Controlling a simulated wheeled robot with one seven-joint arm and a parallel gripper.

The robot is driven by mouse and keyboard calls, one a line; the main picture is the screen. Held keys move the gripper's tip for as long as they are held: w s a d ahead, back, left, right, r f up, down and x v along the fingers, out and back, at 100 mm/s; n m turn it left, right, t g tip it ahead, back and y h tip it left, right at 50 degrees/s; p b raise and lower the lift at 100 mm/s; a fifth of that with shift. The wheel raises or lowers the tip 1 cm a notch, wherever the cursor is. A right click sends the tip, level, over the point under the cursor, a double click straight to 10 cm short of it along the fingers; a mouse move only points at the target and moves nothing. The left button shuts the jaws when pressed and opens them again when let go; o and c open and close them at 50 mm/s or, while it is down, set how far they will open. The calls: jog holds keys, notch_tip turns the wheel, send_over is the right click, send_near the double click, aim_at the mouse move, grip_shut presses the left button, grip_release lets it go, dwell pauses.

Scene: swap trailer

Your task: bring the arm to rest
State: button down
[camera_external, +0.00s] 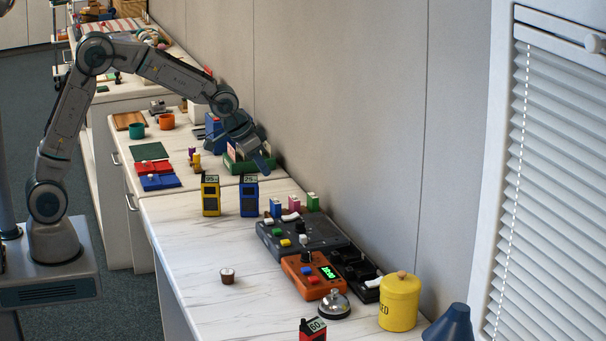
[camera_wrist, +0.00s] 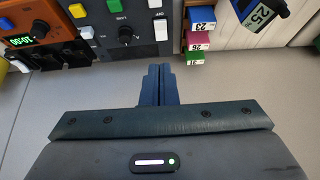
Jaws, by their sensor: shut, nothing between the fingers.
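My gripper (camera_external: 262,162) is at the end of my raised arm, above the counter near the wall, behind the blue radio-like box (camera_external: 249,197). In the wrist view my gripper (camera_wrist: 159,72) has its two blue fingers together, with nothing between them. It points toward the gap between the dark grey control panel (camera_wrist: 115,25) and the small coloured numbered blocks (camera_wrist: 199,41). The fingers look apart from both. My arm reaches from its base at the left over the counter, with its elbow bent.
A yellow numbered box (camera_external: 211,196) stands beside the blue one. An orange device (camera_external: 312,274), a bell (camera_external: 334,305) and a yellow tin (camera_external: 399,303) are nearer the camera. A small brown cup (camera_external: 227,276) stands alone on the clear left part of the counter. The wall lies close to my gripper.

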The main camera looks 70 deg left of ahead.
jog(key=s+a+r+g+p, duration=0.1)
jog(key=s+r, duration=0.2)
jog(key=s, duration=1.4)
jog(key=s+r+g+p, duration=0.1)
jog(key=s+r, duration=0.1)
jog(key=s, duration=1.5)
jog(key=shift+a+r+g, duration=0.4)
